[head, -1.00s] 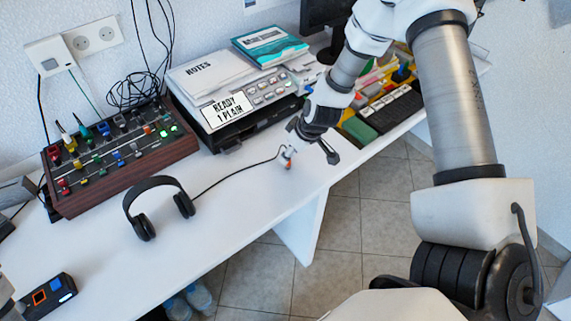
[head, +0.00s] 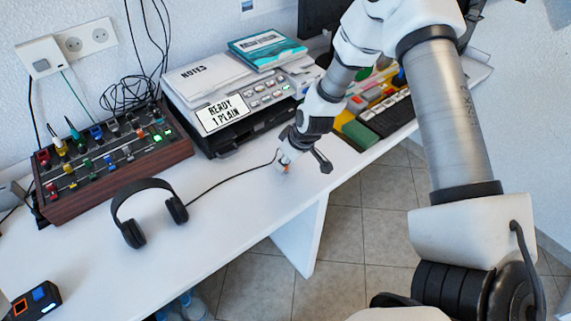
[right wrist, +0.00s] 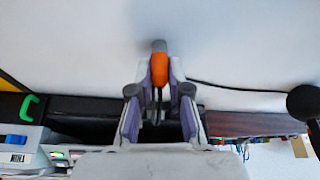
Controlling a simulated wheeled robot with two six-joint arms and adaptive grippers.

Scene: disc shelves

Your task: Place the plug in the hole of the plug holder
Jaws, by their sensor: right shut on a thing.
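The plug shows as a small orange piece (head: 287,169) at the tips of my right gripper (head: 284,165), low over the white table. In the right wrist view the orange plug (right wrist: 160,68) with a grey end sits between the fingertips of my right gripper (right wrist: 161,80), which is shut on it. A thin black cable runs from black headphones (head: 132,232) to the gripper. A wood-sided panel (head: 115,185) with several coloured plugs or knobs stands at the left; I cannot tell whether it is the plug holder, and I see no clear empty hole. My left gripper is not in view.
A printer-like machine (head: 225,128) with a "READY 1 PLAIN" sign stands behind the gripper. A keyboard (head: 390,115) and coloured items lie to its right. A dark device (head: 35,302) is at bottom left. The table (head: 235,225) is clear between headphones and front edge.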

